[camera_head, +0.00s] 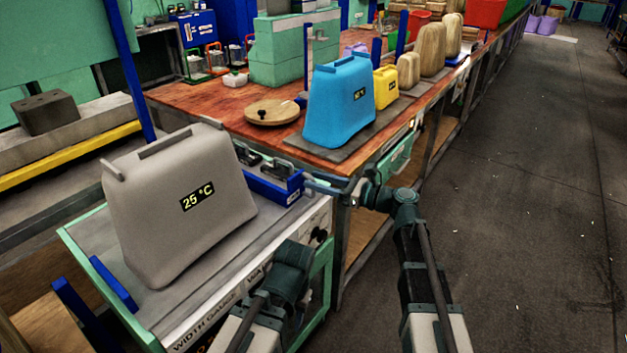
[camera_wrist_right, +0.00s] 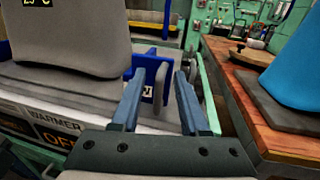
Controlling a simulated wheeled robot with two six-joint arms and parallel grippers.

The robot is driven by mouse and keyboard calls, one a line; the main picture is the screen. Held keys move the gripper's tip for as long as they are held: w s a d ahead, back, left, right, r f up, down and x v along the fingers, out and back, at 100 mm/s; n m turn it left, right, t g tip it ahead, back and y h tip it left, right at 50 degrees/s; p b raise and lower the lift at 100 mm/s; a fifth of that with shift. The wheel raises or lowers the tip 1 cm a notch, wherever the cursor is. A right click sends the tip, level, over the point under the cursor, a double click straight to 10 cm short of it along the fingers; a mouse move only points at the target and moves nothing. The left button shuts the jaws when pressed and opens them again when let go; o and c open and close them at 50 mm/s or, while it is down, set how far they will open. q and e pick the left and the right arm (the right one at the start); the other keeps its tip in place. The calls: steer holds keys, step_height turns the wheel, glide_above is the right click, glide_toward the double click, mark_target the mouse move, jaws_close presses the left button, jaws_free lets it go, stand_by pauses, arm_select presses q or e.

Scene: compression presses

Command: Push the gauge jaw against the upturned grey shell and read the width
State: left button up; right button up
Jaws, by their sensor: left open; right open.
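The grey shell (camera_head: 180,205), marked 25 °C, stands upturned on the width gauge bench (camera_head: 225,275); its lower part also shows in the right wrist view (camera_wrist_right: 75,40). The blue gauge jaw (camera_head: 275,185) is right of the shell, with a gap visible in the right wrist view (camera_wrist_right: 138,66). A blue stop (camera_head: 115,283) sits at the shell's left front. My right gripper (camera_head: 325,187) is open beside the jaw. In its wrist view, a grey rounded handle (camera_wrist_right: 161,84) shows between the fingertips; contact is unclear. My left gripper (camera_head: 290,262) is low at the bench front, its fingers indistinct.
A wooden table (camera_head: 215,112) behind holds a blue shell (camera_head: 338,105), a yellow shell (camera_head: 386,88), wooden forms and a round wooden lid (camera_head: 272,113). Its near edge lies close to my right gripper. The floor (camera_head: 530,200) at right is clear.

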steer(key=shift+w+a, duration=0.3)
steer(key=shift+a, duration=0.35)
jaws_close()
